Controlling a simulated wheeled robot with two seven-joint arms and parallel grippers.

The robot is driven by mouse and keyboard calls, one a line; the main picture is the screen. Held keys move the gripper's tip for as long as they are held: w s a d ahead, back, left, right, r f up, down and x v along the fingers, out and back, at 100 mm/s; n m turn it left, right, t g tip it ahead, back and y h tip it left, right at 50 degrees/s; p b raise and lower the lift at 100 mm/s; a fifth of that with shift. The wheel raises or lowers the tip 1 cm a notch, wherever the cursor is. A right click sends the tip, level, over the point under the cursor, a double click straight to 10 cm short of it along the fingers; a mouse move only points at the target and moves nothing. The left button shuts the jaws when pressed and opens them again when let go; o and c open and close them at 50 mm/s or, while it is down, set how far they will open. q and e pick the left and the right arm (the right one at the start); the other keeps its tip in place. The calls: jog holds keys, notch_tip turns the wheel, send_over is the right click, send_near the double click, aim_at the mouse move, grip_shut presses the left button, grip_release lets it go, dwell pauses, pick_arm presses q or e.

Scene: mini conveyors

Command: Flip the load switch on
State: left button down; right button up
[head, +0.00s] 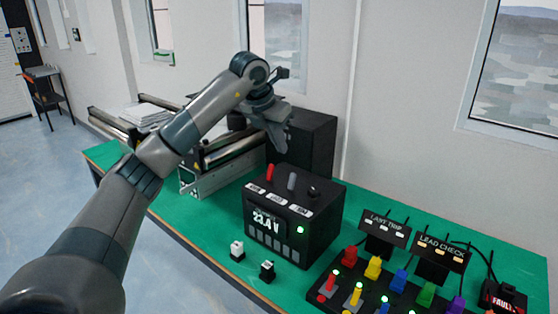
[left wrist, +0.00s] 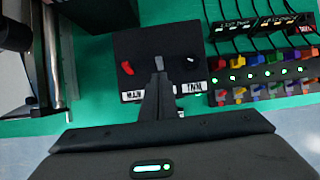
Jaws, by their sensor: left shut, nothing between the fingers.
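A black power box (head: 300,242) with a "23.4 V" display and a lit green lamp stands on the green table. On its top are a red lever (head: 270,172), a grey lever (head: 292,181) and a small black control (head: 313,191). White labels run along the front edge; they are too small to read surely. My left gripper (head: 283,146) is shut and empty, pointing down above the box behind the levers. In the left wrist view the fingers (left wrist: 160,88) line up with the grey lever (left wrist: 160,63), with the red lever (left wrist: 128,68) to the left. The fingers hide the middle label.
Right of the box is a panel of coloured plugs and levers (left wrist: 262,75), with "LAST TRIP" (head: 384,230) and "LEAD CHECK" (head: 440,258) displays behind. A conveyor (head: 220,160) lies left, a black block (head: 308,140) behind.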

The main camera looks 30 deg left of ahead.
pick_arm(q)
jog(key=shift+w+r, duration=0.1)
jog(key=shift+r, duration=0.8)
